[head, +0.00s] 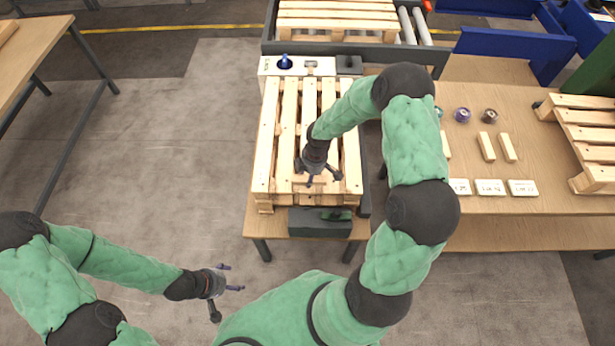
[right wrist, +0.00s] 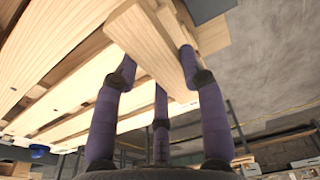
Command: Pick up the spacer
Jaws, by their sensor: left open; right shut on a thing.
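A light wooden spacer block (right wrist: 152,48) lies between the purple fingers of my right gripper (right wrist: 158,75) in the right wrist view, with the fingers closed on its sides. In the head view my right gripper (head: 320,180) is over the near part of the slatted pallet (head: 290,130); the held spacer cannot be made out there against the pale slats. Other wooden spacers (head: 486,146) (head: 508,147) lie on the table at the right. My left gripper (head: 228,286) is open and empty above the floor at the lower left, away from the tables.
Several white labelled blocks (head: 489,187) and round dark pieces (head: 462,115) sit on the right table (head: 540,206). Another pallet (head: 590,140) stands at its right end. A roller conveyor (head: 415,25) lies behind.

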